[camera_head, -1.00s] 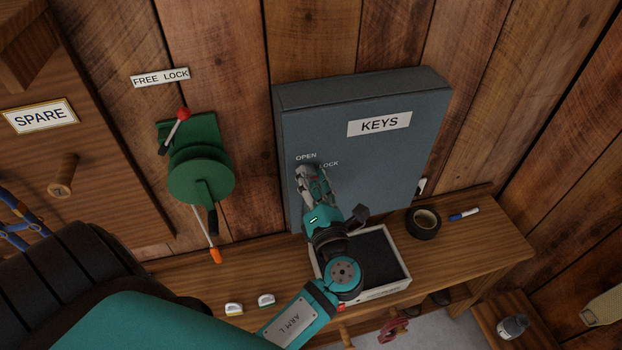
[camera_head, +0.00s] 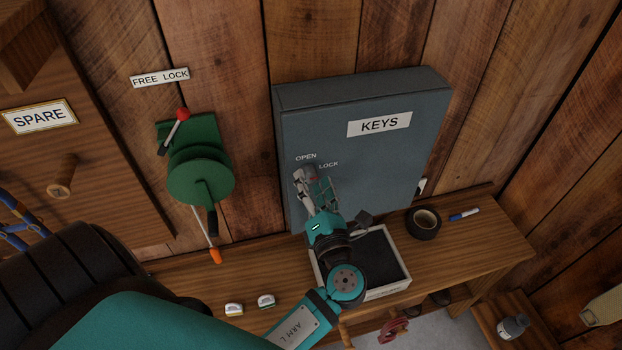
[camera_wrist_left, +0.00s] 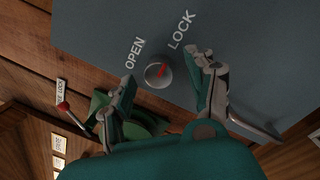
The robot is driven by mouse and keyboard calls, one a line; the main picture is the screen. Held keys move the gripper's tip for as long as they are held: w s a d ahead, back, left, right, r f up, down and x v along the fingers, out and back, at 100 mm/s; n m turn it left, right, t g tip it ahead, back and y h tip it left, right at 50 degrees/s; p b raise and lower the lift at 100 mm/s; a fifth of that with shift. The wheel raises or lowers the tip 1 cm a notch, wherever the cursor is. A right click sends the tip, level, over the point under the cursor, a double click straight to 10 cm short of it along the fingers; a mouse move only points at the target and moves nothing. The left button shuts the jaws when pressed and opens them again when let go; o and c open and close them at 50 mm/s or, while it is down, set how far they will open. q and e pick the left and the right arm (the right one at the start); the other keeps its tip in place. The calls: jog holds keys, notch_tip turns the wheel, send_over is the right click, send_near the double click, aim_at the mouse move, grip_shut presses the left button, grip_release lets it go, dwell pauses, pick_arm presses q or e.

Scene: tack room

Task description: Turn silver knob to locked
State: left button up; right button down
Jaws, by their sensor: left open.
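The silver knob (camera_wrist_left: 158,74) is a round dial with a red pointer, on the front of the grey key box (camera_head: 375,165). In the left wrist view its pointer is aimed up and right, toward the LOCK label (camera_wrist_left: 182,30) and away from the OPEN label (camera_wrist_left: 135,53). My left gripper (camera_head: 312,179) is in front of the knob. Its fingers are spread, one on each side of the knob in the left wrist view (camera_wrist_left: 168,78), with visible gaps and nothing held. In the head view the fingers largely hide the knob. My right gripper is not in view.
A green winch (camera_head: 200,175) with a red-tipped lever is on the wall left of the box. Below, the wooden bench (camera_head: 480,245) bears an open tray (camera_head: 403,262), black tape (camera_head: 423,222) and a marker (camera_head: 464,214). A handle (camera_wrist_left: 255,130) juts from the box.

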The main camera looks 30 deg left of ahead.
pick_arm(q)
jog(key=v, duration=0.6)
jog(key=shift+s+d, duration=0.1)
jog(key=shift+d, duration=0.05)
dwell(0.3)
